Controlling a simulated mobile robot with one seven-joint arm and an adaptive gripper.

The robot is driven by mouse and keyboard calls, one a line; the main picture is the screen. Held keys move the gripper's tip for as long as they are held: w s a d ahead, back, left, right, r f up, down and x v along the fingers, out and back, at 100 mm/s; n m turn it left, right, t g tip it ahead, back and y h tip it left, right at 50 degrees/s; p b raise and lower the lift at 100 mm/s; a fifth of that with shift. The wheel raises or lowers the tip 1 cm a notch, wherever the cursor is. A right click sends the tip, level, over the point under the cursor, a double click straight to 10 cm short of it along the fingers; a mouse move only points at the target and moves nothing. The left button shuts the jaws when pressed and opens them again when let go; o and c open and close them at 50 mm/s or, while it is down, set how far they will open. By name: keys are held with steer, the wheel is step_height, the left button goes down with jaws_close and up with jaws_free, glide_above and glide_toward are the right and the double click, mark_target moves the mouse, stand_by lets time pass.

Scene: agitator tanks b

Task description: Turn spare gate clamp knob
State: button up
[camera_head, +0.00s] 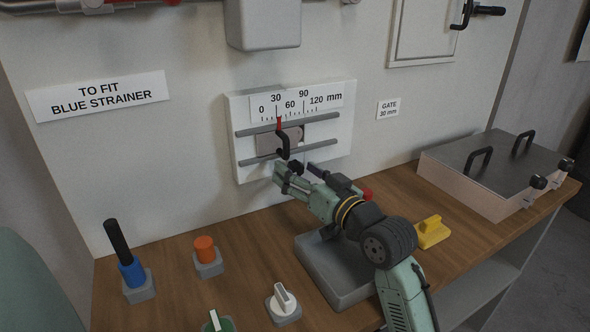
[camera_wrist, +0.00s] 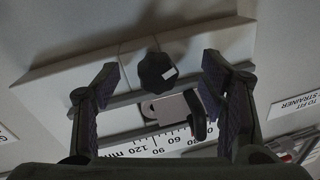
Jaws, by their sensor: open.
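The clamp knob, black and lobed with a white mark, shows in the wrist view (camera_wrist: 157,72), below the slide in the upright scene. In the head view the knob (camera_head: 296,167) is partly hidden by my gripper (camera_head: 288,173). My gripper (camera_wrist: 160,75) is open, one finger on each side of the knob, with visible gaps; whether the knob lies at fingertip depth I cannot tell. The grey gate slide (camera_head: 270,143) sits between two rails on a white wall plate. Its black crank-shaped handle (camera_head: 283,146) and red pointer (camera_head: 279,124) stand near 30 on the scale (camera_head: 296,101).
A "GATE 30 mm" label (camera_head: 388,109) is on the wall. A grey tray (camera_head: 338,285) lies under my arm, with a yellow block (camera_head: 432,232) to its right. A lidded box (camera_head: 485,180) stands at right. Blue (camera_head: 131,272) and orange (camera_head: 205,250) items stand at left.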

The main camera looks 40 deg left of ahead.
mark_target(298, 172)
steer(key=shift+b+v, duration=1.05)
steer(key=shift+v, duration=1.6)
steer(key=shift+d, duration=0.1)
